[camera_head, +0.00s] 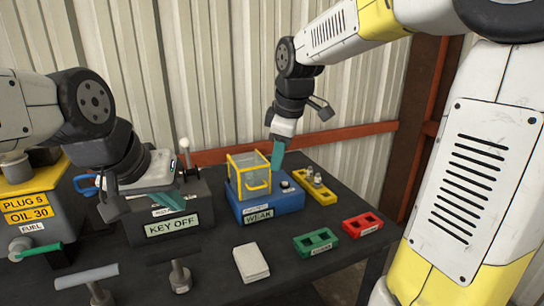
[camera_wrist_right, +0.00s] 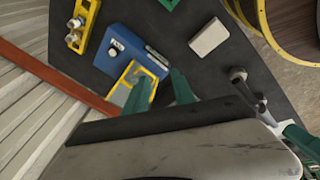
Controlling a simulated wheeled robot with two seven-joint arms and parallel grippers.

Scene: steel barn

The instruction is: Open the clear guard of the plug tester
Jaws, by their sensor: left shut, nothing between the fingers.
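The plug tester is a blue box (camera_head: 268,203) with a "WEAK" label, on the dark bench. Its clear guard (camera_head: 250,170) has a yellow frame and a yellow front handle, and sits down over the tester's left part. In the right wrist view the tester (camera_wrist_right: 123,45) and the guard's yellow frame (camera_wrist_right: 128,82) show partly behind a finger. My right gripper (camera_head: 277,153) is just behind and right of the guard; its teal fingers (camera_wrist_right: 160,88) stand apart with nothing held. Contact with the guard cannot be told. My left gripper (camera_head: 172,201) is shut and empty over the "KEY OFF" box.
The grey "KEY OFF" box (camera_head: 172,232) with a lever stands left of the tester. A yellow plug holder (camera_head: 318,192), a red holder (camera_head: 362,224) and a green holder (camera_head: 316,241) lie to the right. A pale block (camera_head: 251,262) lies in front. The corrugated wall is close behind.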

